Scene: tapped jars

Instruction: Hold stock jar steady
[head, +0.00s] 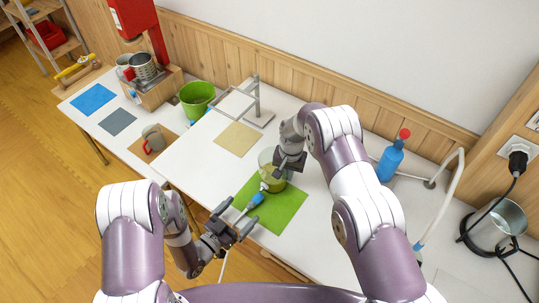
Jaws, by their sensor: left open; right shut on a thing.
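A clear jar (267,183) with yellow-green liquid stands upright on the green mat (290,207). A small tap shows low on its front side. My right gripper (283,171) comes down over the jar's right side and is shut on it; the arm hides part of the rim. My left gripper (242,213) is open at the mat's left front edge, in front of the jar and apart from it. A blue-ended item (256,200) with a pale stem lies between the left gripper and the jar; I cannot tell whether a finger touches it.
A green bucket (197,98), a mug (153,139) and a red device (134,18) with metal cups are at the left. A wire stand (257,117) is behind the jar. A blue bottle (390,161), hose and metal pail (498,226) are at the right. The beige mat (237,139) is bare.

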